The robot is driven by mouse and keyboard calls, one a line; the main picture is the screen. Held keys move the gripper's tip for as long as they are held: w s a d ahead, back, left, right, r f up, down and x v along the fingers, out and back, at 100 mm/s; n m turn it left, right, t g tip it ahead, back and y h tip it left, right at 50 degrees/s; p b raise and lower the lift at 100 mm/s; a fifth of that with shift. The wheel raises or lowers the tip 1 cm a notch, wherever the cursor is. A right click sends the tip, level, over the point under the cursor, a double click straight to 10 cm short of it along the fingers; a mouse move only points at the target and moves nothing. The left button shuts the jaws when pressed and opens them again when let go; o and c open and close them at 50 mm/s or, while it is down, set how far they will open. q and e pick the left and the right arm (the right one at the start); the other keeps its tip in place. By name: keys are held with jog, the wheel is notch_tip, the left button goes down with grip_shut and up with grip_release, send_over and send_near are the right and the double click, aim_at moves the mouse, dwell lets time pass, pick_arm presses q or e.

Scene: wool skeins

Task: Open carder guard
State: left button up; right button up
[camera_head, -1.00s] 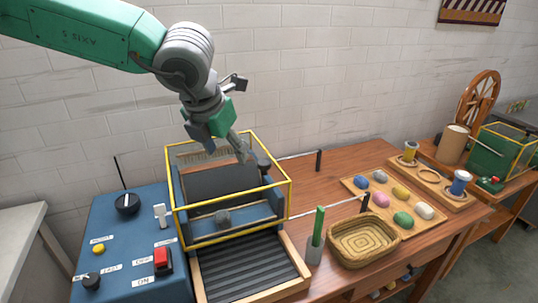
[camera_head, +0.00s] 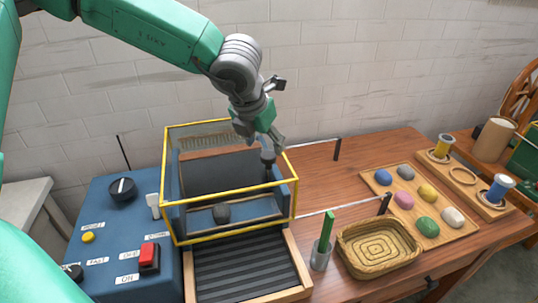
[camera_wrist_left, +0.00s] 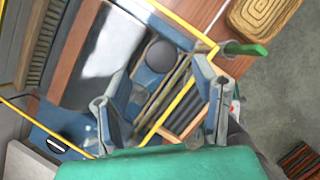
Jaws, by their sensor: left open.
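The carder guard (camera_head: 230,190) is a clear box with a yellow frame, sitting down over the blue carder in the head view. Its yellow edges also cross the wrist view (camera_wrist_left: 178,112). My left gripper (camera_head: 259,139) is open and empty above the guard's back right part, close to the upright knob. In the left wrist view its fingers (camera_wrist_left: 153,85) stand apart, with a dark round knob (camera_wrist_left: 161,53) beyond them. Contact cannot be told. My right gripper is out of view.
A blue control panel (camera_head: 112,220) with a red switch (camera_head: 149,256) stands left of the carder. A green-handled tool in a cup (camera_head: 321,254), a woven basket (camera_head: 378,247) and a wool tray (camera_head: 446,236) are to the right. Thin rods extend from the carder's right side.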

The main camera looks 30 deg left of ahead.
aim_at(269, 154)
pick_arm(q)
jog(key=x, duration=0.4)
jog(key=shift+a, duration=0.1)
jog(key=shift+w+d+f, duration=0.2)
jog(key=shift+f, duration=0.2)
jog(key=shift+a, duration=0.1)
grip_shut()
